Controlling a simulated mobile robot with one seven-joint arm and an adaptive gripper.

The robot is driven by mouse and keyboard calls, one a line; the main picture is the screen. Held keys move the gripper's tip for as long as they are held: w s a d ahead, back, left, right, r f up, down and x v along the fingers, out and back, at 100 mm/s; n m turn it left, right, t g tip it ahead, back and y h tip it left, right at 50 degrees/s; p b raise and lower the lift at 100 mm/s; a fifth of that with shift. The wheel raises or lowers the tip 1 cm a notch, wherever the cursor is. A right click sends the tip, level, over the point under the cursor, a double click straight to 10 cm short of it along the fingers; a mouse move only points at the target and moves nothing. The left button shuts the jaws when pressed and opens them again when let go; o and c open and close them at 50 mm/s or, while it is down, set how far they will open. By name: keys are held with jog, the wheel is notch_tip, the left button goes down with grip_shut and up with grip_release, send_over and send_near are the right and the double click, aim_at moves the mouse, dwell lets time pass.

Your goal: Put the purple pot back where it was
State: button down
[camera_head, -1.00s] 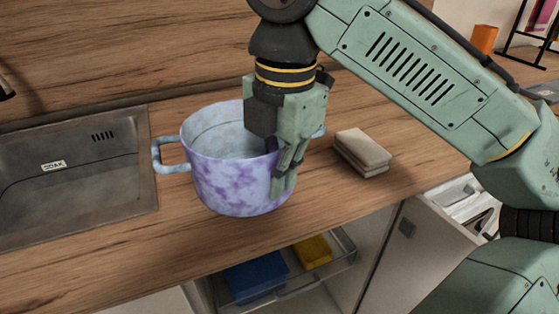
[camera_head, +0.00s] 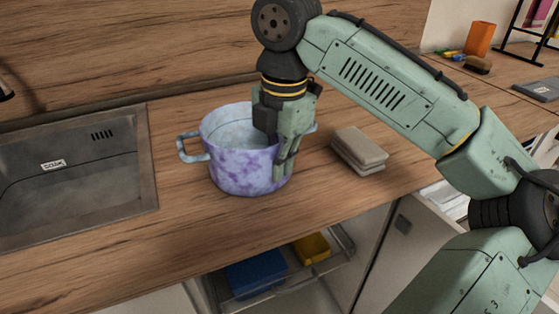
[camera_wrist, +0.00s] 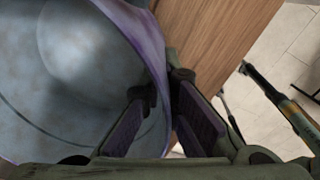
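The purple pot (camera_head: 240,172) is mottled purple and pale blue, with a side handle at its left. It is upright at the worktop, right of the sink; I cannot tell whether its base touches the wood. My gripper (camera_head: 282,163) points down at the pot's right side, shut on its wall. In the wrist view the pot's wall (camera_wrist: 152,45) runs between the two fingers of my gripper (camera_wrist: 165,110), one inside and one outside. The right handle is mostly hidden behind my gripper.
A metal sink (camera_head: 148,170) lies to the left. A stack of beige sponge-like blocks (camera_head: 360,150) sits close right of the pot. Below the worktop (camera_head: 130,255), an open rack holds a blue box (camera_head: 255,275) and a yellow one (camera_head: 311,248). The front worktop strip is clear.

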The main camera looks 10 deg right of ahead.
jog(key=shift+f, duration=0.1)
jog(key=c, duration=2.3)
grip_release()
jog(key=o, duration=0.5)
notch_tip(320, 180, up, 12)
jog(key=p, duration=0.1)
jog(key=shift+s+d, duration=0.2)
jog(key=shift+s, duration=0.1)
